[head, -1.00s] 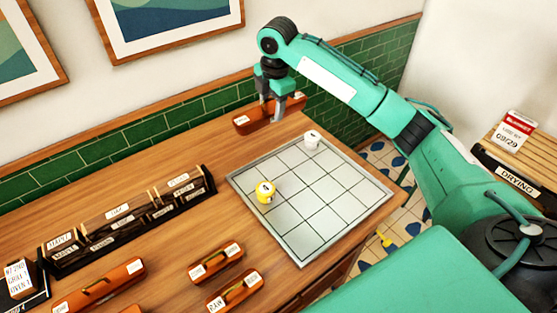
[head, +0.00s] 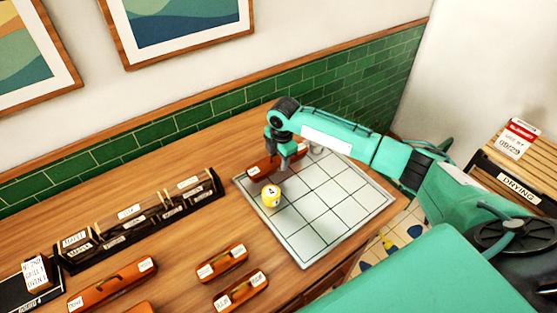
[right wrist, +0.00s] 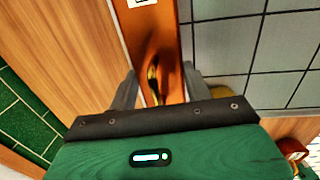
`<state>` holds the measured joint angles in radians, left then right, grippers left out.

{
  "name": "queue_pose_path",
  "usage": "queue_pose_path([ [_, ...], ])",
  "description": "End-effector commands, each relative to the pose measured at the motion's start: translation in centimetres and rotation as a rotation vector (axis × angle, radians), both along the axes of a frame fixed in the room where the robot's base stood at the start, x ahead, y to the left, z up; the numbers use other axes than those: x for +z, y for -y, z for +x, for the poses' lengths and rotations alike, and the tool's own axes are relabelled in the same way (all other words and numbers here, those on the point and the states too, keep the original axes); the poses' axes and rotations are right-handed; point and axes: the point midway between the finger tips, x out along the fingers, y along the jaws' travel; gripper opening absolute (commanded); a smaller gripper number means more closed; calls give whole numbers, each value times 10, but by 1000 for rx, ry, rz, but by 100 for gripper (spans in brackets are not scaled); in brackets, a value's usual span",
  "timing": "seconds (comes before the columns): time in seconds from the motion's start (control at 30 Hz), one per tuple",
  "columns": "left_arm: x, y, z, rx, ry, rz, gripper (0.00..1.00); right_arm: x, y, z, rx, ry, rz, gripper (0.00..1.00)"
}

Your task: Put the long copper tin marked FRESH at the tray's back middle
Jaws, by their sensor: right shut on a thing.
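The long copper tin (head: 270,165) is held by my right gripper (head: 284,166) at the back left edge of the gridded grey tray (head: 345,213). A white label shows on the tin's left end, too small to read. In the right wrist view the tin (right wrist: 168,35) lies between the fingers (right wrist: 160,92), with its brass handle between them. Bare wood is on one side of it and tray squares on the other. I cannot tell whether it touches the tray. My left gripper is out of view.
A yellow round piece (head: 271,197) stands on the tray just in front of the tin. A white piece (head: 316,149) at the tray's back is partly hidden by my arm. Several copper tins, including one (head: 222,263), lie front left. A black rack (head: 140,221) stands left.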

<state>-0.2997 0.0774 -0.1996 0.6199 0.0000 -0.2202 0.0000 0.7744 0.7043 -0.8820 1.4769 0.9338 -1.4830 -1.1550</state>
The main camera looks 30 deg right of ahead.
Motion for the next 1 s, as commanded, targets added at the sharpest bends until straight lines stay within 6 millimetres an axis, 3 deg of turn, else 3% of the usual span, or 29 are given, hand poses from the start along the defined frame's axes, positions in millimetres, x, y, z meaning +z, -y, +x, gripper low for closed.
queue_pose_path([
  [0.13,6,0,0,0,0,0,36,-18,0,0,0,0,0,0],
  [0.47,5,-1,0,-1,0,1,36,-23,0,0,1,1,0,0],
  [0.5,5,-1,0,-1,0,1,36,-24,0,0,1,0,0,52],
  [0.6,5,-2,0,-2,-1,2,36,-24,0,0,1,0,0,71],
  [1.0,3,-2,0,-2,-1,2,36,-16,1,0,0,1,0,72],
])
